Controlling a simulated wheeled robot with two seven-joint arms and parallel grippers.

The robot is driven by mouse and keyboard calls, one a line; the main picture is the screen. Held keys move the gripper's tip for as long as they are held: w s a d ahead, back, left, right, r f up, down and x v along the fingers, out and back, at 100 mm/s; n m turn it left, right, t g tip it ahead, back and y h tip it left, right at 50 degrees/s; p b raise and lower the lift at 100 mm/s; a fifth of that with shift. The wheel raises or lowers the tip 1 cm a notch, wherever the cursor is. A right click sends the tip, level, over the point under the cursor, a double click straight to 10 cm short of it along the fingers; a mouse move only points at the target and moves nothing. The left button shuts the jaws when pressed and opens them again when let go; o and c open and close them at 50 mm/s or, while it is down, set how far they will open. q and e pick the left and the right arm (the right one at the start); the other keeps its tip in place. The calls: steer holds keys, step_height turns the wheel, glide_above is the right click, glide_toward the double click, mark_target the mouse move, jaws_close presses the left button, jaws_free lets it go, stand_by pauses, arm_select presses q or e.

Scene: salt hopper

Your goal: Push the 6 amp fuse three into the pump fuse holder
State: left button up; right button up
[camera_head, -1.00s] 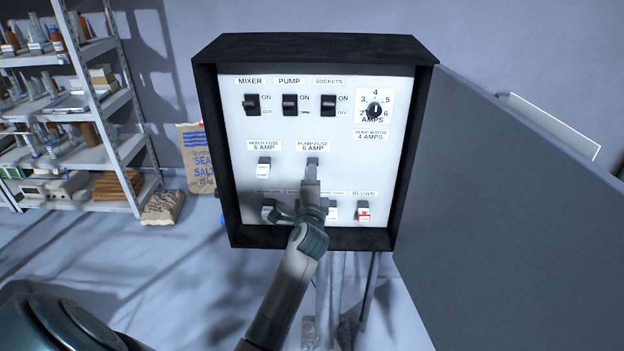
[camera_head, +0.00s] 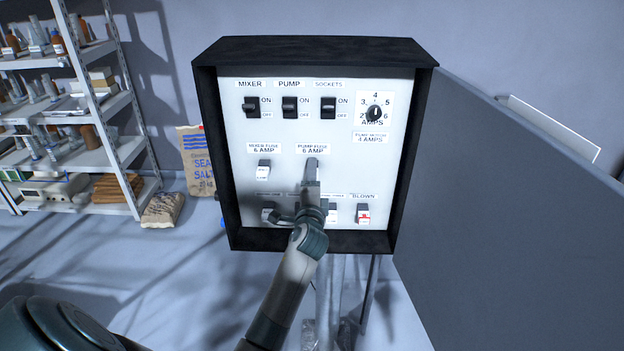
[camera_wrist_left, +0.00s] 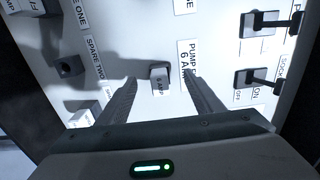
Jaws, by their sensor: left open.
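A grey-white fuse (camera_wrist_left: 159,78) marked 6 AMP is at the pump fuse holder, beside the PUMP FUSE 6 AMP label (camera_wrist_left: 187,62). How deep it sits I cannot tell. It also shows in the head view (camera_head: 312,164), partly hidden by my gripper. My left gripper (camera_wrist_left: 160,76) is open, with one finger on each side of the fuse and gaps between. In the head view my left gripper (camera_head: 311,180) is in front of the panel, below the pump label. My right gripper is not in view.
The mixer fuse (camera_head: 263,172) is left of the pump holder. Spare two's holder (camera_wrist_left: 67,67) looks empty. A blown fuse (camera_head: 363,213) is at lower right. The black box rim (camera_head: 215,150) surrounds the panel, and its grey door (camera_head: 530,190) stands open at right.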

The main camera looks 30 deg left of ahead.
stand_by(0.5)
arm_select(q)
steer(key=shift+s+d, duration=0.1)
steer(key=shift+s, duration=0.05)
steer(key=shift+p+v, duration=0.7)
steer(key=shift+v, duration=2.15)
steer(key=b+v, duration=0.6)
steer(key=v, duration=1.1)
steer(key=shift+s, duration=0.25)
